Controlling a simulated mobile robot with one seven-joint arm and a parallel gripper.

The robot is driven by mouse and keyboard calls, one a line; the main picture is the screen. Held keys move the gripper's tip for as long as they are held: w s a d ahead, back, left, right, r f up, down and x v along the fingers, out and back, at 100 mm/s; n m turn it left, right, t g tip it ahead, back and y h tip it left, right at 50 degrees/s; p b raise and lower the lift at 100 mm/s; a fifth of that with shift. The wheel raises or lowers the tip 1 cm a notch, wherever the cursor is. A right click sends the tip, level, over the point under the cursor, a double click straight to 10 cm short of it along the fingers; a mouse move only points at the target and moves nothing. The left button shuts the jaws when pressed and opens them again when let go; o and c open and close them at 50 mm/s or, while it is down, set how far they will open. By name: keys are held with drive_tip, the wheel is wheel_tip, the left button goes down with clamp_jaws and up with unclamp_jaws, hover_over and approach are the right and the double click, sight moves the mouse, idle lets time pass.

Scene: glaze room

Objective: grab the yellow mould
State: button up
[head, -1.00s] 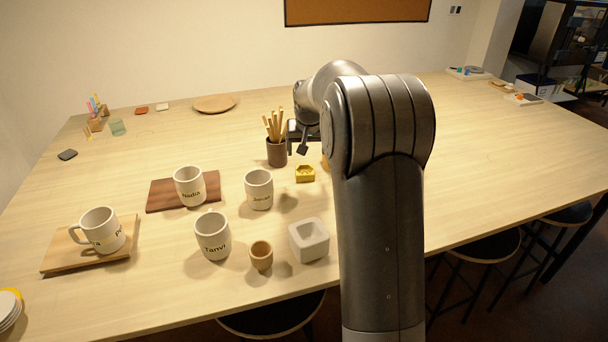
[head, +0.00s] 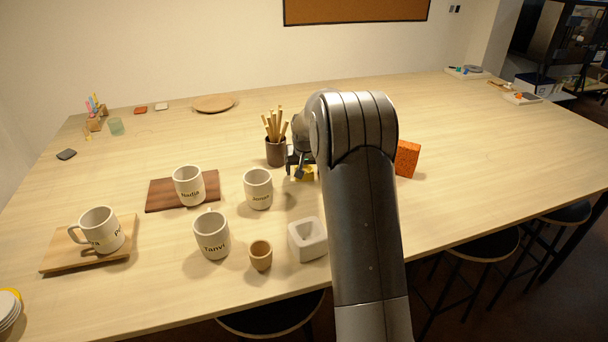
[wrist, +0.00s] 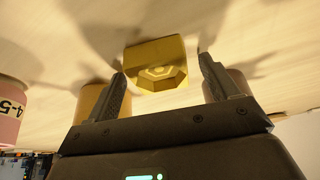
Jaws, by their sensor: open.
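The yellow mould (head: 307,175) lies on the table right of the brush cup, mostly hidden by my gripper (head: 301,165) in the head view. In the wrist view the yellow mould (wrist: 157,62) is a small faceted block with a stepped hollow in its face. My gripper (wrist: 164,78) is open, with one finger on each side of the mould's near part. Gaps show between the mould and both fingers, and nothing is held.
A dark cup (head: 276,152) of brushes stands close left of my gripper. A white mug (head: 258,190), a white square mould (head: 307,240) and a small tan cup (head: 261,256) stand nearer. An orange block (head: 407,158) is right of my arm. A pink labelled container (wrist: 10,110) shows in the wrist view.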

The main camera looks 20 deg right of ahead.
drive_tip(key=c, duration=1)
drive_tip(key=shift+c, duration=0.4)
drive_tip(key=shift+r, duration=0.1)
